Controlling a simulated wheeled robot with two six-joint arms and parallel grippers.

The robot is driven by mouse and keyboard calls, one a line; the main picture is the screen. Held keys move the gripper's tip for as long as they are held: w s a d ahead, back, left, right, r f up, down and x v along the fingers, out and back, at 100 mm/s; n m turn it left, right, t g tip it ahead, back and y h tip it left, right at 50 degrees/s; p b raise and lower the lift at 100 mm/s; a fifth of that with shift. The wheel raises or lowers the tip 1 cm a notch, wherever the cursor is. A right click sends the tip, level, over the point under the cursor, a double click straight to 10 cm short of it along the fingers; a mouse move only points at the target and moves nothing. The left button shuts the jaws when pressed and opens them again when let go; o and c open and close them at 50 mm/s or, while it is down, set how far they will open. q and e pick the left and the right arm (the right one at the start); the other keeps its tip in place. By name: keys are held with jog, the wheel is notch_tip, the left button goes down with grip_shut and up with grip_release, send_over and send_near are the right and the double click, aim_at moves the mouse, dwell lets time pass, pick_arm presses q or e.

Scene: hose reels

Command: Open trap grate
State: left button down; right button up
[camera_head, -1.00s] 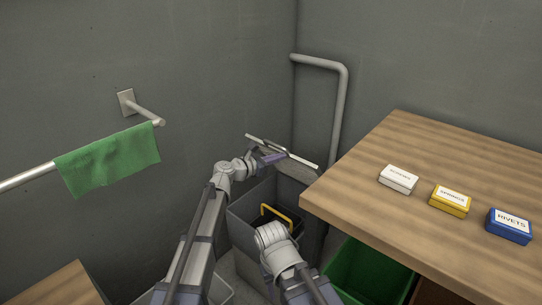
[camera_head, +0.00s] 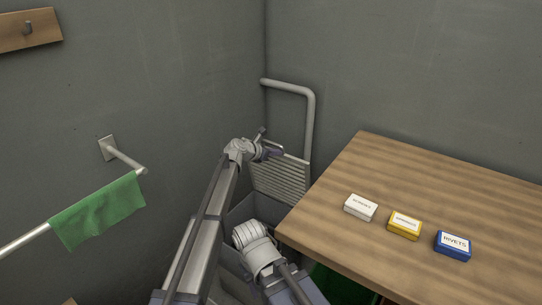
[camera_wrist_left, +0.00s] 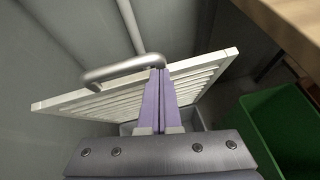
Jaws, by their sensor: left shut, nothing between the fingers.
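The pale slatted grate (camera_head: 280,180) stands steeply tilted up in the corner in the head view, its slatted face showing. In the left wrist view the grate (camera_wrist_left: 215,68) crosses the picture, with a grey bar handle (camera_wrist_left: 122,72) on it. My left gripper (camera_head: 272,154) is at the grate's upper edge. In the left wrist view its purple fingers (camera_wrist_left: 160,85) are together and empty, against or very near the slats beside the handle's end; I cannot tell if they touch. My right arm's wrist shows low in the head view, but its gripper does not.
A wooden table (camera_head: 400,185) on the right holds white (camera_head: 360,207), yellow (camera_head: 405,224) and blue (camera_head: 453,245) boxes. A green bin (camera_wrist_left: 285,125) stands below it. A grey pipe (camera_head: 311,120) runs behind the grate.

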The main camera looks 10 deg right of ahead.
pick_arm(q)
jog(key=shift+w+d+r, duration=0.15)
jog(key=shift+w+d, duration=0.2)
dwell(0.3)
